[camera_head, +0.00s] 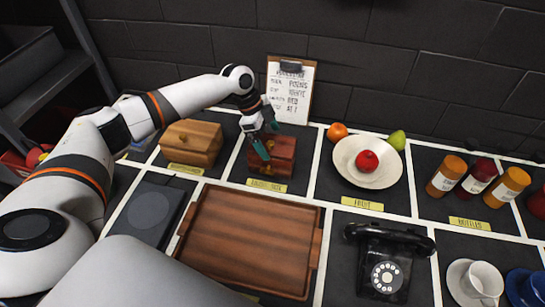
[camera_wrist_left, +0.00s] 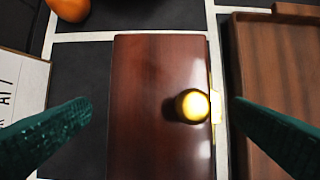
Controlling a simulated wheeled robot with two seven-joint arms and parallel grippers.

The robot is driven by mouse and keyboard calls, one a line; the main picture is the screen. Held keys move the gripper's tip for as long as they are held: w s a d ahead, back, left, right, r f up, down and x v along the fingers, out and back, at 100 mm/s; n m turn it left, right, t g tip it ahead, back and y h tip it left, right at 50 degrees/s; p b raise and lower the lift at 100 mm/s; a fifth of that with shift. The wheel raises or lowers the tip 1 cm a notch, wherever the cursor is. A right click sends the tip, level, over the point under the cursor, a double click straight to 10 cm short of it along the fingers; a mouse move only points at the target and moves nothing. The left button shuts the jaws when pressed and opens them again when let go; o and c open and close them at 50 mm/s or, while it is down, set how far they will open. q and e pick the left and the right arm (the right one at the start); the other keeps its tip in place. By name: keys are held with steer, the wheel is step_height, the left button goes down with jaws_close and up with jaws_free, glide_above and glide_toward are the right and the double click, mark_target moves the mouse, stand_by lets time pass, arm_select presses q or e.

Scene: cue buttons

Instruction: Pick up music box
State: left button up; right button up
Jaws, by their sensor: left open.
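The music box is a reddish-brown wooden box (camera_head: 284,153) in a marked cell behind the tray, with a yellow label in front of it. In the left wrist view the dark red lid (camera_wrist_left: 150,80) fills the middle, with a round gold knob (camera_wrist_left: 191,106) near its right edge. My left gripper (camera_head: 267,138) is over the box with its green fingers spread. In the left wrist view the fingers (camera_wrist_left: 163,104) show on either side of the box, with nothing gripped. Whether they reach below the lid is unclear. My right gripper is out of view.
A lighter wooden box (camera_head: 191,143) stands to the left. A clipboard (camera_head: 291,90) leans on the wall behind. A fruit plate (camera_head: 367,162) is to the right. A wooden tray (camera_head: 309,262) and a black telephone (camera_head: 388,262) are in front. Bottles and cups stand farther right.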

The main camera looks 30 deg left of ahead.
mark_target(283, 169)
arm_select(q)
steer(key=shift+x, duration=1.7)
steer(key=c, duration=2.1)
steer(key=shift+w+r, duration=0.1)
